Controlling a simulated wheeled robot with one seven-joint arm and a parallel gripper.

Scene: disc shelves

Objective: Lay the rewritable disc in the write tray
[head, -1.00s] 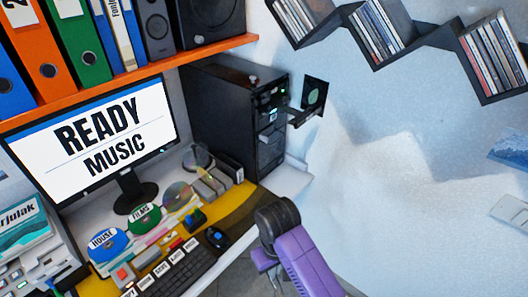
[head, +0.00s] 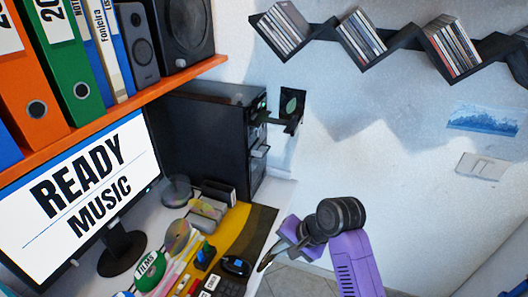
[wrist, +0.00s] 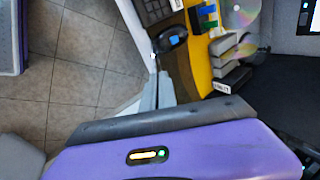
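The PC tower (head: 215,140) stands at the desk's back right. A dark tray (head: 282,121) sticks out from its upper front. Another drive front (head: 258,152) shows lower down; I cannot read which is the write tray. A shiny unlabelled disc (head: 178,236) lies on the desk, and shows in the wrist view too (wrist: 243,12); I cannot tell whether it is the rewritable one. A green disc marked FILMS (head: 149,268) lies nearer. My gripper (head: 265,262) is at the desk's right front edge, its grey fingers (wrist: 158,90) near the mouse. No disc shows in it.
The monitor (head: 85,190) reads READY MUSIC. The mouse (head: 236,266) and small boxes (head: 208,207) crowd the desk. An orange shelf (head: 120,105) with binders overhangs it. Zigzag wall shelves (head: 392,40) hold cases.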

